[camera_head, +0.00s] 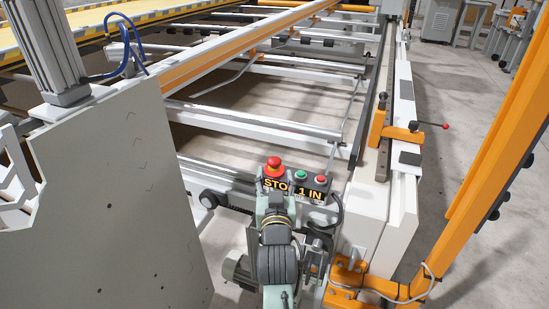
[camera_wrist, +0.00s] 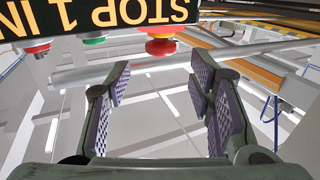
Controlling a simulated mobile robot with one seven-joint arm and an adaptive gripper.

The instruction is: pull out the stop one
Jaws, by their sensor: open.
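A control box carries a black label with yellow letters, "STOP 1 IN" (camera_head: 312,194), partly covered by my arm in the head view. On its top are a red mushroom stop button (camera_head: 274,166) on a yellow base, a green button (camera_head: 300,175) and a smaller red button (camera_head: 321,180). In the wrist view the label (camera_wrist: 100,15) is upside down, with the stop button (camera_wrist: 160,45) at top centre. My gripper (camera_wrist: 160,77) is open and empty. Its fingers point toward the stop button, which shows between and beyond the fingertips, apart from them.
The white gantry frame with rails (camera_head: 270,125) lies behind the box. A large white panel (camera_head: 120,190) stands left and an orange post (camera_head: 500,130) right. An orange bracket with a red-knobbed lever (camera_head: 445,126) sits on the right rail. Grey floor (camera_head: 450,90) is open farther right.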

